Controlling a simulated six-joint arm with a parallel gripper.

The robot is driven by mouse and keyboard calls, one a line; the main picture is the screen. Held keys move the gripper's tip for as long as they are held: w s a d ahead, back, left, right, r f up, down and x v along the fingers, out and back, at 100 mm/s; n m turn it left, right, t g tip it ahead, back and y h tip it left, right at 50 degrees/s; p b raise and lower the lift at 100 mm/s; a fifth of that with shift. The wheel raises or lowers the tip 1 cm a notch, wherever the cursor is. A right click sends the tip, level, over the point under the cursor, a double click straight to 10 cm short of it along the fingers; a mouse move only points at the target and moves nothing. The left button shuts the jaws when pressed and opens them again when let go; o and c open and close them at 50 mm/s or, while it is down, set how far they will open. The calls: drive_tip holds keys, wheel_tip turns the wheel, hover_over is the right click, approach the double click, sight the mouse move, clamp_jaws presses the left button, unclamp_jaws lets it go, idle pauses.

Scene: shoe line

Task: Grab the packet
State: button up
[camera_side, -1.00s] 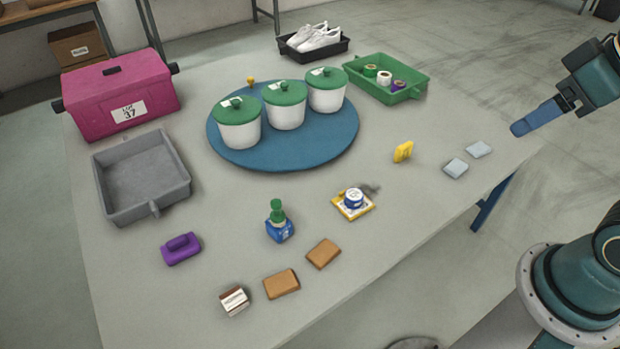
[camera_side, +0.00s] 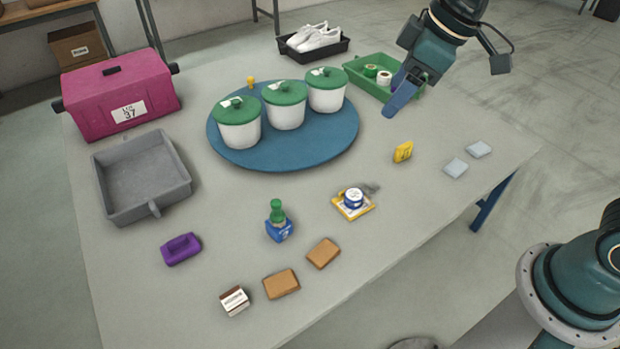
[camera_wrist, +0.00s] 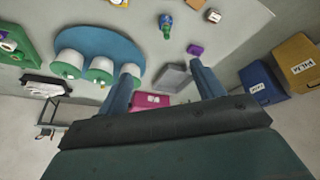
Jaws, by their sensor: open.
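A small yellow packet (camera_side: 403,151) stands on the table right of the round blue mat, in the side view. My gripper (camera_side: 390,111) is in the air above and behind it, in front of the green tray, with a clear gap between them. Its jaws are open and empty. In the wrist view, the two blue fingers of my gripper (camera_wrist: 165,85) are spread apart with nothing between them up close. I cannot make out the yellow packet in the wrist view.
Three lidded white tubs stand on the blue mat (camera_side: 285,160). The green tray (camera_side: 362,84) holds rolls, partly hidden by my gripper.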

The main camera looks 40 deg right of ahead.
drive_tip(key=w+a+f+n+g, duration=0.1)
drive_tip(key=w+a+f+n, duration=0.2)
drive_tip(key=w+a+f, duration=0.25)
drive_tip(key=n+g+y, duration=0.2)
drive_tip(key=n+g, duration=0.1)
drive_tip(key=n, duration=0.5)
hover_over(233, 297)
drive_tip(key=d, duration=0.6)
wheel_tip(233, 297, down, 30)
drive_tip(key=shift+y, duration=0.3)
drive_tip(key=shift+x, duration=4.65)
drive_tip(key=shift+s+a, duration=0.15)
drive_tip(key=shift+s, duration=0.05)
drive_tip(key=shift+x, duration=2.55)
drive_tip(key=shift+c, duration=0.5)
drive_tip(key=c, duration=1)
